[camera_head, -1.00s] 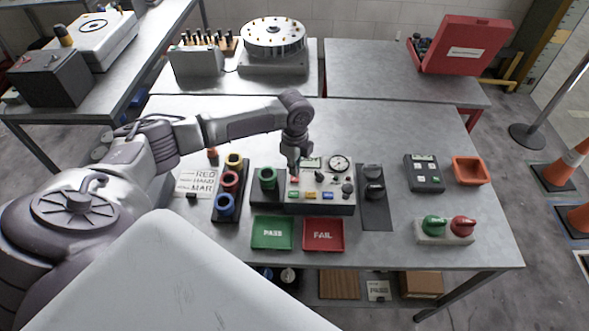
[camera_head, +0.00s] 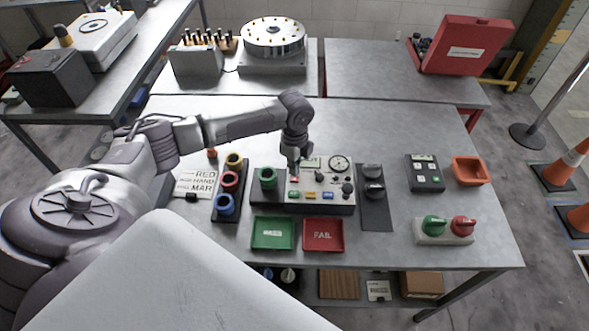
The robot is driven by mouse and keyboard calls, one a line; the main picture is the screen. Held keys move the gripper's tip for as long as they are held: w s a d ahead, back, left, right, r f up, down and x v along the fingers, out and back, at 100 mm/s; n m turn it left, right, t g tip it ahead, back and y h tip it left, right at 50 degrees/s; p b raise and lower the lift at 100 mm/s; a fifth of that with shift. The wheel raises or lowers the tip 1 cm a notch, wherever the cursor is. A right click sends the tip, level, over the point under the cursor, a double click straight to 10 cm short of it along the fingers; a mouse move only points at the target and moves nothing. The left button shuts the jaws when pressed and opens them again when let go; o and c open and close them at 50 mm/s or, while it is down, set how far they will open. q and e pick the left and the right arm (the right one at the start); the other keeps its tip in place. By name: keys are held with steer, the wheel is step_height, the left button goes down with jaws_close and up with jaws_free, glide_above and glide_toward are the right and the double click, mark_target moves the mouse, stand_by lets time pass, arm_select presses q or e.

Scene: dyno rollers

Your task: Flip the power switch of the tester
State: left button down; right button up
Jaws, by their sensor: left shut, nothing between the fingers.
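The tester (camera_head: 320,205) is a box with a light top panel, a dial gauge (camera_head: 339,164), several coloured buttons and dark knobs. It stands near the middle of the front table. My left gripper (camera_head: 294,168) points down at the upper left part of the tester's panel. It is shut and holds nothing. A small red part (camera_head: 294,179) shows on the panel just below the fingertips; I cannot tell whether it is the power switch or whether the fingers touch it. My right gripper is not in view.
A green PASS tray (camera_head: 272,247) and a red FAIL tray (camera_head: 323,249) lie in front of the tester. A rack of coloured rings (camera_head: 230,182) stands to its left. A black keypad (camera_head: 424,172), an orange bin (camera_head: 469,180) and a green-and-red control box (camera_head: 444,241) are on the right.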

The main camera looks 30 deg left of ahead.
mark_target(294, 179)
arm_select(q)
steer(key=shift+s+f+b, duration=0.1)
steer(key=shift+f+b, duration=0.6)
steer(key=shift+f, duration=0.8)
stand_by(0.5)
steer(key=shift+r, duration=0.1)
steer(key=shift+r+p, duration=0.8)
steer(key=shift+p, duration=0.2)
step_height(294, 179, up, 5)
steer(key=p, duration=0.5)
steer(key=shift+r, duration=0.15)
